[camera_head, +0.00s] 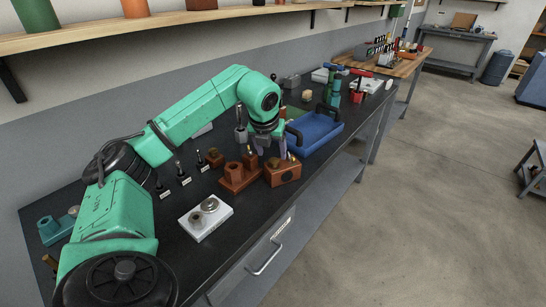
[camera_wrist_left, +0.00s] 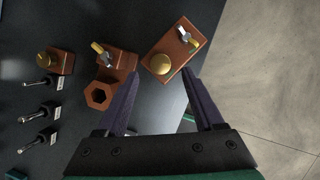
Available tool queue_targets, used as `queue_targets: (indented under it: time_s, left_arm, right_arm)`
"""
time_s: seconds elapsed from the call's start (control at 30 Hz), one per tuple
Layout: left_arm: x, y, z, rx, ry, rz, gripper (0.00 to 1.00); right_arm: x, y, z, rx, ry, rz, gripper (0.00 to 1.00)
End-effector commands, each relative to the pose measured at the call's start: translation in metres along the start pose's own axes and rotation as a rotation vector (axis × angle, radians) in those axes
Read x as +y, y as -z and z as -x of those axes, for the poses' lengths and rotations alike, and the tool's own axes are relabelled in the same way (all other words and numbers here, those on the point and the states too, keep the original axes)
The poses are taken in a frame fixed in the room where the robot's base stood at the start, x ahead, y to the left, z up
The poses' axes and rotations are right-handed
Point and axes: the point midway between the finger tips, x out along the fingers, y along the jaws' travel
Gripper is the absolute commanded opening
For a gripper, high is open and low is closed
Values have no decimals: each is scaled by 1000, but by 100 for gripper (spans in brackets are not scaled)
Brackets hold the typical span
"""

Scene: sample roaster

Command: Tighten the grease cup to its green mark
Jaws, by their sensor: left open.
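My left gripper (camera_head: 272,149) is open, its purple fingers pointing down over the brown block (camera_head: 284,174) at the bench's front. In the left wrist view the gripper (camera_wrist_left: 160,77) has nothing between its fingertips. The brown block (camera_wrist_left: 166,40) lies just beyond them. It carries a round brass cap (camera_wrist_left: 161,65), which may be the grease cup, and a brass-and-silver fitting (camera_wrist_left: 187,38). The cap is apart from both fingers. My right gripper is not in view.
A second brown block (camera_head: 238,183) with a hollow hexagonal post (camera_wrist_left: 98,96) stands close on the left. A blue tray (camera_head: 318,131) and white plate (camera_head: 206,218) are nearby.

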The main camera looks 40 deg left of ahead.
Motion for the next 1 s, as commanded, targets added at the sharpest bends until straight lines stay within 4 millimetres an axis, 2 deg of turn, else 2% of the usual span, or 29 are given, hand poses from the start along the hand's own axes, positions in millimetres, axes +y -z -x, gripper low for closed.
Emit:
queue_targets:
  time_s: [0.1, 0.23, 0.47, 0.5, 0.67, 0.7, 1.0]
  left_arm:
    - [0, 0, -24, 2, 0, -1, 69]
    - [0, 0, -38, 0, 1, -1, 69]
    - [0, 0, -40, -1, 1, -1, 69]
    - [0, 0, -40, -1, 1, -1, 65]
    - [-1, 0, -40, -1, 2, -1, 4]
    - [-1, 0, -40, -1, 2, -1, 0]
    - [0, 0, -40, -2, 12, -26, 0]
  right_arm:
    - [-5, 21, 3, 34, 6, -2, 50]
    - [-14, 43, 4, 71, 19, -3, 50]
    - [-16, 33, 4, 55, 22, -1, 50]
    - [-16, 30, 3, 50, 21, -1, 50]
    - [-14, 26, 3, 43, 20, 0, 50]
    - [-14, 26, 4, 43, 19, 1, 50]
    - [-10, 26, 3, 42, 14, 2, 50]
